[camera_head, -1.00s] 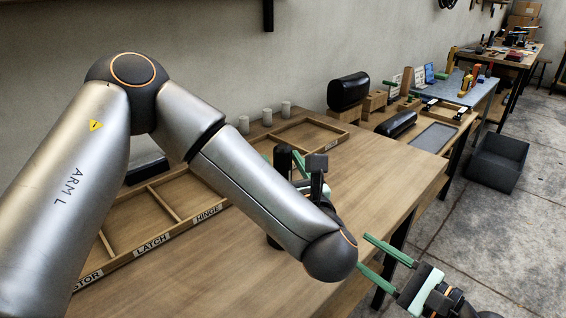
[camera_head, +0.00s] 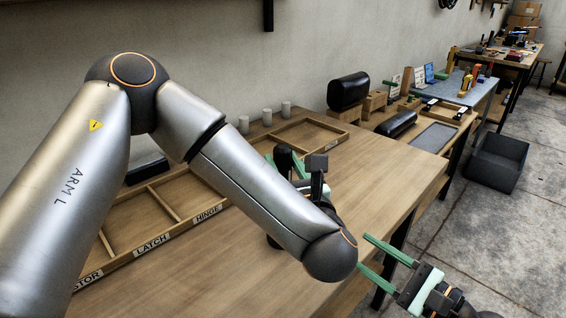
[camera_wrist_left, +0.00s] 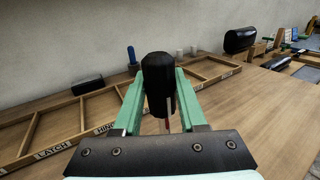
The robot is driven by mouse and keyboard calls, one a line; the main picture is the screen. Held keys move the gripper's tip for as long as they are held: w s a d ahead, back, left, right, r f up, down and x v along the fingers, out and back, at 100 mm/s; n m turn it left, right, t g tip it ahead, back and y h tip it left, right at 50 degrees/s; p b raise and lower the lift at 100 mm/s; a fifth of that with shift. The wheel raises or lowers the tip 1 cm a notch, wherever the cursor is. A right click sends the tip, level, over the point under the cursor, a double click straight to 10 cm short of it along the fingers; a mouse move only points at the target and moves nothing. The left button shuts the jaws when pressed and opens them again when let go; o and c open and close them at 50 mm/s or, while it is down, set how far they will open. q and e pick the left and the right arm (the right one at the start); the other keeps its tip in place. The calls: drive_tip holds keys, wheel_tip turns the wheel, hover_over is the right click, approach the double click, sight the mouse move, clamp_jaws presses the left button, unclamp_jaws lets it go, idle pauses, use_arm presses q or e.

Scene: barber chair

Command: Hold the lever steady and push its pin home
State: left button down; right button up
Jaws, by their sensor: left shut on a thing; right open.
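The black rounded lever grip (camera_wrist_left: 158,82) stands between the two green fingers of my left gripper (camera_wrist_left: 157,72), which is shut on it. In the head view the dark grip (camera_head: 283,158) shows just beyond my left forearm, beside a dark blocky part (camera_head: 317,164). The lower part of the lever is hidden by my arm. My right gripper (camera_head: 366,252) is open and empty, off the table's front right edge and apart from the lever. I cannot make out the pin for certain. A blue upright peg (camera_wrist_left: 131,56) shows behind the left finger.
A wooden divided tray (camera_head: 150,243) labelled LATCH and HINGE lies along the back of the table (camera_head: 380,180). Several pale cylinders (camera_head: 266,116) stand behind it. A black box (camera_wrist_left: 87,86) lies near the wall. The table's right part is clear. A grey bin (camera_head: 497,163) stands on the floor.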

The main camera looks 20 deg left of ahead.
idle(0.4)
use_arm(q)
drive_tip(key=shift+c, duration=1.9)
unclamp_jaws()
drive_tip(key=v, duration=1.2)
drive_tip(key=shift+s, duration=0.1)
